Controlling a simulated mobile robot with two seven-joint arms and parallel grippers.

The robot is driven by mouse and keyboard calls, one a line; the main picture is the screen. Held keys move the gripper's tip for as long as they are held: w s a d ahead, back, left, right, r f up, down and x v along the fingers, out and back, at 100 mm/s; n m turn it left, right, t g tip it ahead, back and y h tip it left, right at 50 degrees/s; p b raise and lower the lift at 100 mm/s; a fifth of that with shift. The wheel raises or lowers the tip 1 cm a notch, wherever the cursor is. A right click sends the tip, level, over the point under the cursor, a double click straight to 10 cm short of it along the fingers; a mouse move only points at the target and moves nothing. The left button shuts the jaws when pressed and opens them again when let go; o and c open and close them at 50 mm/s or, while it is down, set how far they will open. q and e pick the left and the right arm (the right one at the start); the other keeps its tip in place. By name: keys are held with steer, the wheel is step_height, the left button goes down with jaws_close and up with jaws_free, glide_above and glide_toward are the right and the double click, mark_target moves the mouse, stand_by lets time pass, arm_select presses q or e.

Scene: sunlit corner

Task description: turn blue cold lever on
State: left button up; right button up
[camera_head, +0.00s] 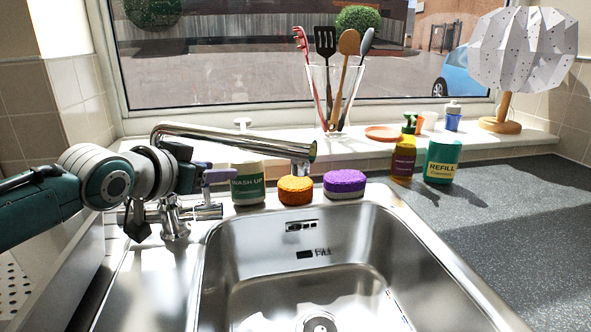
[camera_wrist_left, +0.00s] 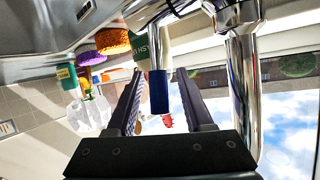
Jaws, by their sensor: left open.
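The blue cold lever (camera_wrist_left: 158,92) shows in the left wrist view as a blue-tipped handle on a chrome stem, between my two fingers, with a gap on either side. My left gripper (camera_head: 220,174) is open and comes in from the left beside the chrome tap (camera_head: 175,222), behind the sink's left corner. In the head view, my gripper and wrist cover part of the tap body, and I cannot make out the blue lever there. The tap's spout (camera_head: 235,139) reaches right, above my gripper. My right gripper is not in view.
A wash-up bottle (camera_head: 247,184), an orange sponge (camera_head: 295,191) and a purple sponge (camera_head: 344,184) stand close to the right of my gripper. The steel sink (camera_head: 300,283) in front is empty. A utensil glass (camera_head: 334,100) stands on the sill. Open counter (camera_head: 520,240) lies at right.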

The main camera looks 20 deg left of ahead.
arm_select(q)
jaws_close()
stand_by(0.5)
stand_by(1.0)
